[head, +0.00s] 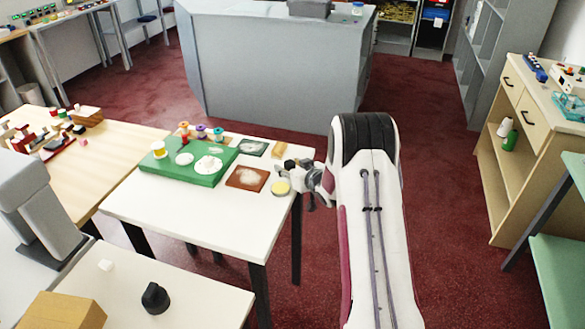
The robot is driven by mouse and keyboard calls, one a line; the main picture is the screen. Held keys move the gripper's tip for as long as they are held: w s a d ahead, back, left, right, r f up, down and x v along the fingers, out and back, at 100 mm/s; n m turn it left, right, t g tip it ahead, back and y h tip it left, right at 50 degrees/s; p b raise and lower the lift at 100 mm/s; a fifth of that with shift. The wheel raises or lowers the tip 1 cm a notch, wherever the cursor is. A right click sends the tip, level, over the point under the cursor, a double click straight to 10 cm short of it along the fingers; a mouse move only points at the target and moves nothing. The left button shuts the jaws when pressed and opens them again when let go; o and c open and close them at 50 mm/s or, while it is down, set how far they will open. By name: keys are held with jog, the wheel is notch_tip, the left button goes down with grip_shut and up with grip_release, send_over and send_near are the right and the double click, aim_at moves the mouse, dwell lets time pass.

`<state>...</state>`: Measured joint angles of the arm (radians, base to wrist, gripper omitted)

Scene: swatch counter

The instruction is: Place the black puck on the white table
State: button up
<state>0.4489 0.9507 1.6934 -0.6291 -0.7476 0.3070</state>
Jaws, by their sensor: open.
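A black, rounded, puck-like thing (155,299) sits on the pale near table (205,300) at the lower left; its exact shape is hard to make out. The white table (215,220) stands in the middle, with a green board on its far left part and a clear front part. My gripper (309,204) is open and small in view at the right edge of the white table, beside a yellow-topped round tin (281,188). I see nothing held in it. It is far from the black thing, up and to the right.
The green board (190,172) bears white discs and a yellow-and-white spool (159,149). A brown square (247,178) and a dark green square (253,148) lie beside it. A wooden table (110,150) stands left.

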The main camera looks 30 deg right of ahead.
jog(key=shift+r, duration=0.15)
jog(key=shift+s+r, duration=0.2)
jog(key=shift+s, duration=0.3)
jog(key=v, duration=1.1)
jog(key=shift+w+r, duration=0.1)
dwell(0.3)
